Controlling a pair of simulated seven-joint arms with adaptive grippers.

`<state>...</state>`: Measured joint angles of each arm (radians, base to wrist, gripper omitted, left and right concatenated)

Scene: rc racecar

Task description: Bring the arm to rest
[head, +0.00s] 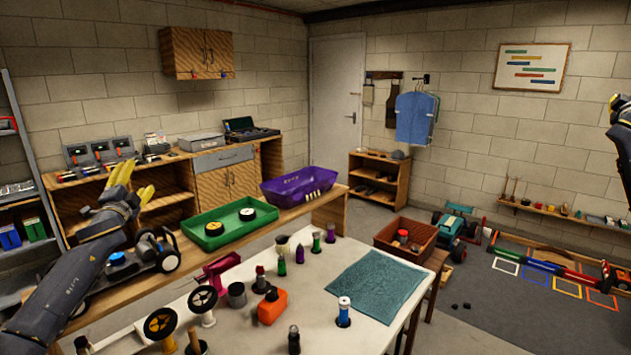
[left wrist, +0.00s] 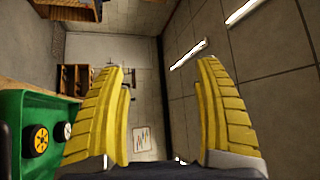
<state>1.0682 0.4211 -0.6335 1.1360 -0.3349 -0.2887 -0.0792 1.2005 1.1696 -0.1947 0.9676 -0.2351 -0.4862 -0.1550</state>
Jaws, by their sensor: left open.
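My left gripper (head: 132,182) is raised at the left of the head view, in front of the wooden workbench and left of the green tray (head: 190,225). Its yellow fingers point up. In the left wrist view the two yellow fingers (left wrist: 165,110) are spread wide with nothing between them, so it is open and empty. The green tray also shows there at the lower left (left wrist: 12,95), with a yellow-hubbed wheel (left wrist: 39,140) and a white-hubbed wheel (left wrist: 67,131) in it. My right arm (head: 620,118) shows only as a dark and yellow part at the right edge; its fingertips cannot be made out.
A purple bin (head: 298,187) stands beyond the green tray. A dark car chassis (head: 152,252) is close by my left arm.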

